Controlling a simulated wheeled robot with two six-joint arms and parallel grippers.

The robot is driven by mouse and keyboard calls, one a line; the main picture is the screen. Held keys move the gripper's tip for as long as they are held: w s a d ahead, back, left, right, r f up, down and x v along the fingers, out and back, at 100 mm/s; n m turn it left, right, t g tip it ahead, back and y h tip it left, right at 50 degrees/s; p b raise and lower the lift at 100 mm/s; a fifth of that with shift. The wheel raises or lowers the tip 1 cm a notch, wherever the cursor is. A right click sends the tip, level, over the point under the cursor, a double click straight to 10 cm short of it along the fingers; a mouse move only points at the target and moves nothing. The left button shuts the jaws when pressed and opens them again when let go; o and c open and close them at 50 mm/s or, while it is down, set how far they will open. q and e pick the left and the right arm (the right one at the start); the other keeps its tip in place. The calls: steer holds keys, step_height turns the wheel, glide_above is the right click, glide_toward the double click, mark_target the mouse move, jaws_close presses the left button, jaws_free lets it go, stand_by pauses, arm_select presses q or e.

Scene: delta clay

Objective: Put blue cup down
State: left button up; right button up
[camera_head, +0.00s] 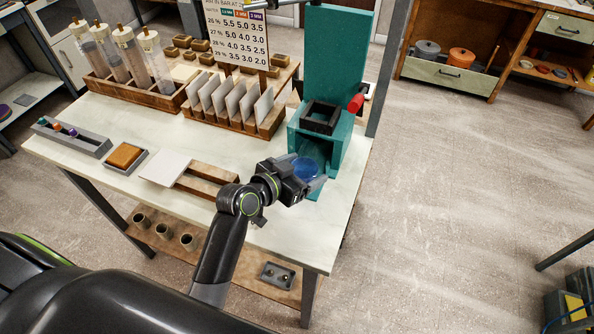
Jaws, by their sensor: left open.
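The blue cup (306,169) stands on the base of the teal press at the right end of the table. It is seen from above and looks upright. My left gripper (308,184) is at the cup's near side, with its fingers at the cup. The jaws are open. The gripper hides part of the cup's near left side, so I cannot tell whether a finger touches it. My right gripper is not in view.
The teal press (336,70) rises behind the cup, with a black frame (320,117) above it and a red knob (356,103) at its side. A wooden rack of tiles (233,105), a white tile (165,167) and a sponge tray (124,158) lie left.

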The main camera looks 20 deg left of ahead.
arm_select(q)
steer(key=b+v, duration=0.1)
steer(key=v, duration=1.1)
steer(key=shift+a, duration=0.1)
